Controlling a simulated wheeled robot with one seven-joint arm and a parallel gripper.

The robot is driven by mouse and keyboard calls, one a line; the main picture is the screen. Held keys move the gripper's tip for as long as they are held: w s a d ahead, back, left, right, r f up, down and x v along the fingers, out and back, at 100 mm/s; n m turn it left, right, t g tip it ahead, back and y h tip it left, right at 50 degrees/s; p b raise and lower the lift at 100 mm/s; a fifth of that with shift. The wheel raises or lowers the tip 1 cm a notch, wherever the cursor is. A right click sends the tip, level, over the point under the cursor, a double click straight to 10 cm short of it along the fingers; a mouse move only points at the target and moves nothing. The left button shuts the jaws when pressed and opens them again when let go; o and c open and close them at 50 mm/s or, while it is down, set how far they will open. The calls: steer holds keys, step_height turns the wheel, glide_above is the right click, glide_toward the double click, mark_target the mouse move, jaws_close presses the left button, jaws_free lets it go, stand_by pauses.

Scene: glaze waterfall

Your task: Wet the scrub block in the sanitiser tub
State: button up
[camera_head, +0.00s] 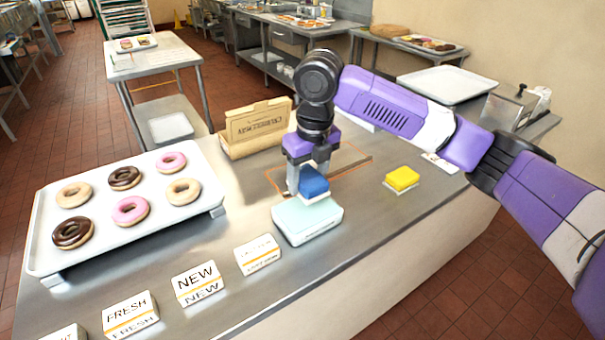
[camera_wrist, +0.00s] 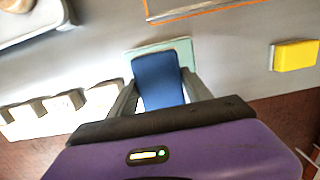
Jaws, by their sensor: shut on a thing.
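My gripper (camera_head: 306,182) is shut on a blue scrub block (camera_head: 314,181). In the wrist view the block (camera_wrist: 158,80) sits between the two fingers. In the head view the block is just above a white tub with a pale blue-green top (camera_head: 308,217), over its back part. The tub's pale rim (camera_wrist: 186,47) shows around the block in the wrist view. I cannot tell whether the block touches the liquid.
A yellow block (camera_head: 402,177) lies to the right on the counter. A tray (camera_head: 212,199) of several doughnuts stands at left. A cardboard box (camera_head: 256,129) is behind. Label cards such as NEW (camera_head: 199,283) line the front edge. Bare counter lies between tub and yellow block.

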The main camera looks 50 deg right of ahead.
mark_target(307, 208)
steer(key=shift+f+b, duration=1.95)
steer(key=shift+f, duration=0.85)
steer(key=shift+f, duration=0.55)
steer(key=shift+r+p, duration=2.4)
steer(key=shift+r, duration=1.2)
